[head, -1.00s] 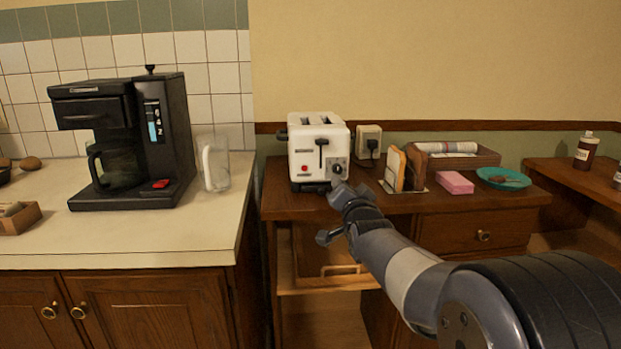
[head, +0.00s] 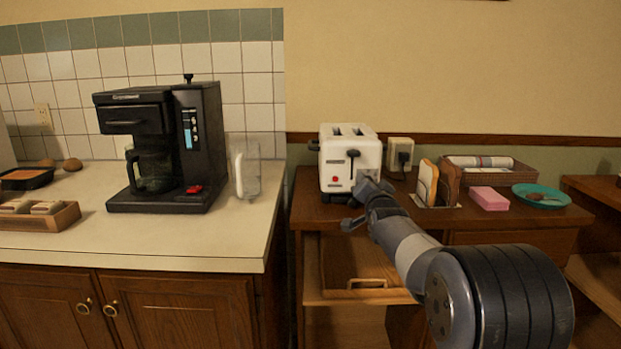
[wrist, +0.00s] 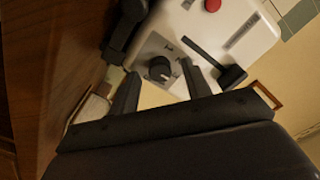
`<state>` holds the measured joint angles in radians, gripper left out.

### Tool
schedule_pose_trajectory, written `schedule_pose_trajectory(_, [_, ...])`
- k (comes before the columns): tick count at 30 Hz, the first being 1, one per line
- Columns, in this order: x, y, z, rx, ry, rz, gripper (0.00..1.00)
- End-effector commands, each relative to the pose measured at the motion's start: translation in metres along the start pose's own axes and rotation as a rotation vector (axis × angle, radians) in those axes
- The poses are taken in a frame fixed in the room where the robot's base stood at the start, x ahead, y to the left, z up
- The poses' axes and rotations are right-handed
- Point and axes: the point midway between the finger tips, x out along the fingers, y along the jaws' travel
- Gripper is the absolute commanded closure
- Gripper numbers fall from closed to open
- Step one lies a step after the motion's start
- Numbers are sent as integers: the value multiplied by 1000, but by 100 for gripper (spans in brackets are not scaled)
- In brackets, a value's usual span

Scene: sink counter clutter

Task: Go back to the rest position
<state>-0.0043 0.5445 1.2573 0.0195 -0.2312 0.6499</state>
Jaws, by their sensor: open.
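My gripper (head: 358,203) is in front of the white toaster (head: 340,165), at its lower right side in the head view. In the wrist view my open gripper (wrist: 160,92) has its two dark fingers on either side of the toaster's dial (wrist: 160,69), with nothing held between them. I cannot tell whether the fingers touch the toaster. The toaster also fills the top of the wrist view (wrist: 215,25), with its red button and black lever showing.
The toaster stands on a wooden cabinet (head: 480,217) with a toast rack (head: 440,182), pink sponge (head: 489,199) and teal plate (head: 553,196). A drawer (head: 350,290) is open below.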

Motion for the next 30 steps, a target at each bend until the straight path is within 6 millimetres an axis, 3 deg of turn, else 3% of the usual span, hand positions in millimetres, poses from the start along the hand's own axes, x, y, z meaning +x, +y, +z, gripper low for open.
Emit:
schedule_pose_trajectory(11, [-10, 0, 0, 5, 0, 0, 54])
schedule_pose_trajectory(30, [-111, -1, 0, 4, 1, -1, 54])
